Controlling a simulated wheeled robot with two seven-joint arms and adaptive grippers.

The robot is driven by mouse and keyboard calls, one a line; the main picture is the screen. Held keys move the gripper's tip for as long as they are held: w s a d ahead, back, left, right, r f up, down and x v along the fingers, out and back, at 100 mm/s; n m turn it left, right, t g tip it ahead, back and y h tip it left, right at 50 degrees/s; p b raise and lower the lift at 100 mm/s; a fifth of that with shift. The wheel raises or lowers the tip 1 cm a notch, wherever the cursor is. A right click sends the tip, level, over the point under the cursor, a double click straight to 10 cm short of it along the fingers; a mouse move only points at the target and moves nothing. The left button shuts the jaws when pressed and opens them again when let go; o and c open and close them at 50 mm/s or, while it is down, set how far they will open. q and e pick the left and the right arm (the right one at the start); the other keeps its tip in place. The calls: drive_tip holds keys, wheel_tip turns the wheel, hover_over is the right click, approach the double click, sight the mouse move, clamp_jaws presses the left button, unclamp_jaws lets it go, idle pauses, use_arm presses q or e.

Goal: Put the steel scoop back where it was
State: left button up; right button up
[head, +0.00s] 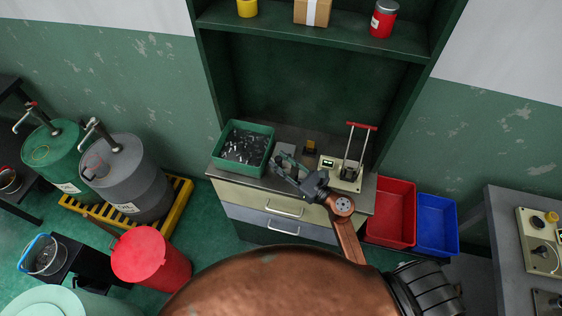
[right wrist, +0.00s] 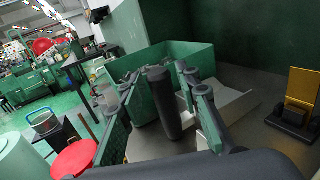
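The steel scoop shows in the right wrist view as a dark round handle (right wrist: 165,103) and a pale grey pan (right wrist: 238,106). It is at the worktop beside the green bin; in the head view its grey pan (head: 285,149) shows just beyond my gripper. My right gripper (head: 283,164) is over the worktop's front part, its fingers apart. In the right wrist view the handle stands between the two fingers (right wrist: 166,85), with a gap at least on the right side. The near end of the scoop is partly hidden by the gripper. My left gripper is out of view.
A green bin (head: 268,131) of dark metal parts stands left on the worktop. A small yellow-and-black item (head: 311,146) and a device with a red-handled lever (head: 350,172) stand to the right.

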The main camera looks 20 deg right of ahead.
drive_tip(key=shift+o, duration=0.5)
drive_tip(key=shift+r, duration=0.25)
drive_tip(key=b+v, duration=0.2)
drive_tip(key=v, duration=1)
